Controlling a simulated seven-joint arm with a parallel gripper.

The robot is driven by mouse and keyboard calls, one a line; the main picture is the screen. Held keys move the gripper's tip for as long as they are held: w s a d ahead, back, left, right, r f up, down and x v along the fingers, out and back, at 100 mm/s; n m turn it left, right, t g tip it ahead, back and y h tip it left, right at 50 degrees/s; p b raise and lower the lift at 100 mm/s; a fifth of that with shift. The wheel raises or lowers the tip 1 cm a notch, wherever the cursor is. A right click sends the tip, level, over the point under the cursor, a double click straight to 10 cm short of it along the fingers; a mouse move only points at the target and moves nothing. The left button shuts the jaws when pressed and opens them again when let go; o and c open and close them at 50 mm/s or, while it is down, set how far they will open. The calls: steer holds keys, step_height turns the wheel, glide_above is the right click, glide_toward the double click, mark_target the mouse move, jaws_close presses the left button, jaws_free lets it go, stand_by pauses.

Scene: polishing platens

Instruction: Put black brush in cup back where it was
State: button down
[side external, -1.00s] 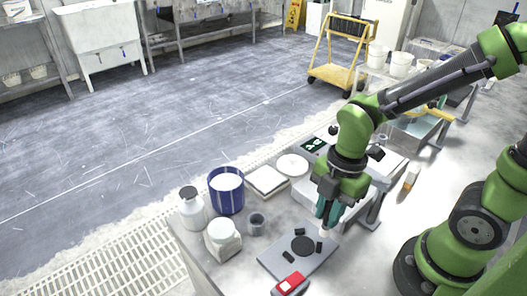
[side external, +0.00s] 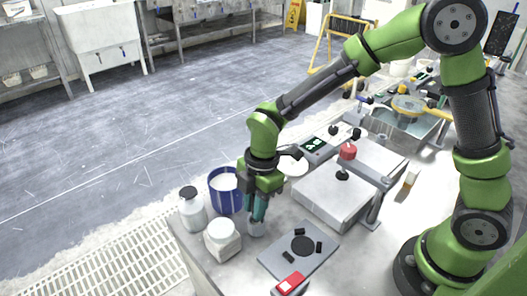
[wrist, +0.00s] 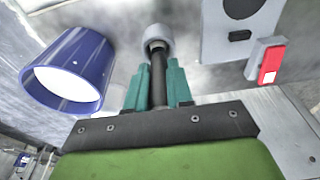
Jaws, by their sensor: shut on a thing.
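My gripper (side external: 259,207) points down over the small grey cup (side external: 256,229) on the bench. In the wrist view its teal fingers (wrist: 157,88) are shut on the dark handle of the black brush (wrist: 158,75). The brush's far end lines up with the mouth of the grey cup (wrist: 160,33). I cannot tell how deep the end sits in the cup. In the side view the fingers hide most of the brush.
A blue bucket (side external: 223,202) with white contents stands close by on the left. White jars (side external: 221,240) stand nearer the bench edge. A grey plate (side external: 272,262) with black pieces and a red-and-white device (side external: 290,284) lie to the right.

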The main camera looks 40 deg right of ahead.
steer(key=shift+f, duration=0.25)
steer(key=shift+f, duration=0.15)
steer(key=c, duration=1)
jaws_free()
step_height(320, 180, up, 12)
steer(key=d, duration=0.2)
steer(key=s+d+r+m+t, duration=0.3)
steer(key=s+d+m, duration=0.3)
steer(key=m, duration=0.5)
steer(key=s+d+r+m+t, duration=0.4)
steer(key=s+d+m, duration=0.2)
steer(key=m, duration=0.5)
steer(key=shift+d, duration=0.75)
